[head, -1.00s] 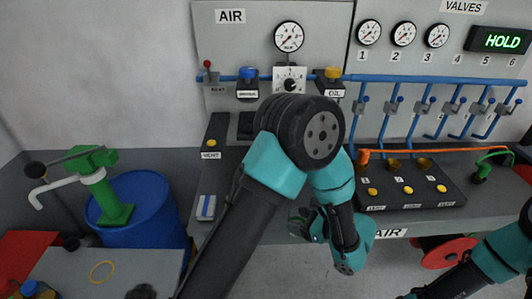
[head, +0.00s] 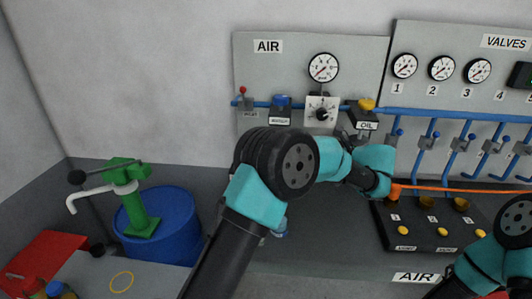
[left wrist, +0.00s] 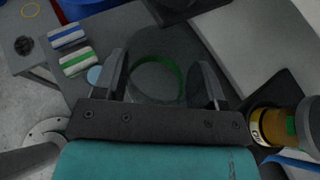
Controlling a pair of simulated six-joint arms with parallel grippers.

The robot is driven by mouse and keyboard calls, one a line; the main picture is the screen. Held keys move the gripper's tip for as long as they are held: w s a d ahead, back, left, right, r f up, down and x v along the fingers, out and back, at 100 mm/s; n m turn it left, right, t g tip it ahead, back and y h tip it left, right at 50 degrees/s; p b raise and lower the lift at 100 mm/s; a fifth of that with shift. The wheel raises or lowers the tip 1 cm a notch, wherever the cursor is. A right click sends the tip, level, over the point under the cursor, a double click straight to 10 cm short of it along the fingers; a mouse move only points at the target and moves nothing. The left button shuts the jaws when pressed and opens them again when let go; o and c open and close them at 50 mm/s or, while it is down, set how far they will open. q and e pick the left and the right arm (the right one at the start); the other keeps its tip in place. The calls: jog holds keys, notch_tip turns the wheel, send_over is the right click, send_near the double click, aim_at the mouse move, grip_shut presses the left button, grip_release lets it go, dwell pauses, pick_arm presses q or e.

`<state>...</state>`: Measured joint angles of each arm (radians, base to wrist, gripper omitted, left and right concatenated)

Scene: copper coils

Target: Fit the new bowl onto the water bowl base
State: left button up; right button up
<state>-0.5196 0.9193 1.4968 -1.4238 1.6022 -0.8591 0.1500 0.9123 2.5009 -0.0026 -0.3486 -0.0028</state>
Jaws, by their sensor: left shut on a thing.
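In the left wrist view, my left gripper (left wrist: 162,64) is shut on a clear bowl with a green band (left wrist: 155,80), seen between its fingers. In the head view this gripper and the bowl are largely hidden behind my left arm's wrist, which is close below the oil unit. The water bowl base (head: 281,103) has a blue top and hangs on the blue pipe above a water label; a dial panel is to its right. My right gripper is not visible; only its arm shows at the lower right.
The oil unit (head: 363,106) with a yellow knob is right of the dial panel; its amber bowl (left wrist: 268,127) shows at right in the wrist view. A black button box (head: 430,228) is on the bench. A blue drum (head: 160,225) with a green pump stands at left.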

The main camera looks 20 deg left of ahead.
pick_arm(q)
jog(key=shift+w+a+r, duration=0.2)
jog(key=shift+r, duration=0.15)
jog(key=w+a, duration=0.2)
jog(key=a, duration=0.4)
jog(key=w+a, duration=0.3)
jog(key=a, duration=0.3)
jog(key=shift+w, duration=0.25)
jog(key=shift+a, duration=0.15)
jog(key=x, duration=0.2)
jog(key=r+x, duration=0.1)
jog(key=x, duration=0.1)
jog(key=shift+w+a+f, duration=0.15)
jog(key=shift+a, duration=0.2)
jog(key=shift+f, duration=0.3)
jog(key=shift+f, duration=0.65)
